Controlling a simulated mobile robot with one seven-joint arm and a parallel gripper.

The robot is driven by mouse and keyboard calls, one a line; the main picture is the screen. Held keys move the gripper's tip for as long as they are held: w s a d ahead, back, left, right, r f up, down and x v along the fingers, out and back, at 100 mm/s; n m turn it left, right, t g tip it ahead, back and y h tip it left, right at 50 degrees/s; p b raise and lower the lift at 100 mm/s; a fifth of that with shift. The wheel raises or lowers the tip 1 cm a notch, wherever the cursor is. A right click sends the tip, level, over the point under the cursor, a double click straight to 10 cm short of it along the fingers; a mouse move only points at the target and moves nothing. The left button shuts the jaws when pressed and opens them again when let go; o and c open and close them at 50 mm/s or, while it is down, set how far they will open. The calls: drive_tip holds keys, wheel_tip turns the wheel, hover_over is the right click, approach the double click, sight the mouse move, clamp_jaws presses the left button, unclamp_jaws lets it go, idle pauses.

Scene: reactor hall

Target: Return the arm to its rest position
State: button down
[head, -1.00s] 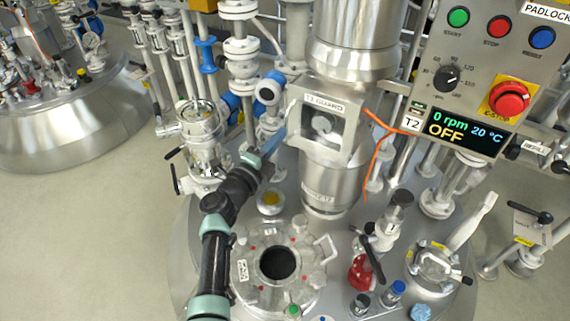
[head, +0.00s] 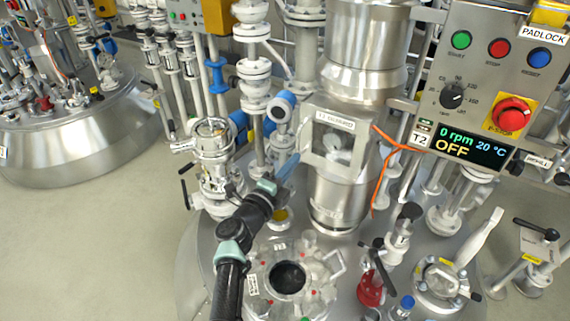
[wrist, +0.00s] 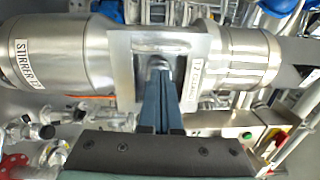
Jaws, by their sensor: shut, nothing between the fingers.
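My gripper (head: 290,165) shows at the end of my dark arm, left of the stirrer column. Its blue fingers (wrist: 162,100) are together with nothing between them. They point toward the framed guard box labelled as a T2 guard (head: 351,126), which also fills the middle of the wrist view (wrist: 120,50). In the head view the fingertips lie just left of the box. Whether they touch it I cannot tell. My arm reaches up from the bottom of the head view, passing left of the open round port.
The open port (head: 254,282) is in the vessel lid, close to my arm. A glass-and-steel valve (head: 215,150) stands left of my gripper. A control panel (head: 500,75) reading 0 rpm and OFF hangs at right. An orange cable (head: 381,175) hangs beside the column. Open floor (head: 90,240) lies at left.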

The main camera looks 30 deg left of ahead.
drive_tip(key=s+a+p, duration=0.2)
drive_tip(key=s+p, duration=0.1)
drive_tip(key=s, duration=0.7)
drive_tip(key=w+d+r+n+t+y, duration=0.2)
drive_tip(key=d+r+n+t, duration=0.15)
drive_tip(key=r, duration=1.15)
drive_tip(key=w+d+r+n+t+y, duration=0.2)
drive_tip(key=d+r+n+y, duration=0.15)
drive_tip(key=r, duration=1.15)
drive_tip(key=s+d+r+n+t+y, duration=0.1)
drive_tip(key=s+d+r+n, duration=0.2)
drive_tip(key=d+r+n, duration=0.3)
drive_tip(key=s+d+r+n+y, duration=0.25)
drive_tip(key=d+r, duration=0.25)
drive_tip(key=r, duration=0.4)
drive_tip(key=s+d+r+n+t+h+p, duration=0.1)
drive_tip(key=s+d+r+h, duration=0.4)
drive_tip(key=d, duration=0.2)
drive_tip(key=s+d+r+n+t+h, duration=0.1)
drive_tip(key=s+d+r+h, duration=0.45)
drive_tip(key=d, duration=0.25)
wheel_tip(320, 180, up, 11)
drive_tip(key=p, duration=1.1)
drive_tip(key=shift+a+p, duration=0.3)
drive_tip(key=shift+p, duration=0.05)
drive_tip(key=shift+w+f, duration=0.1)
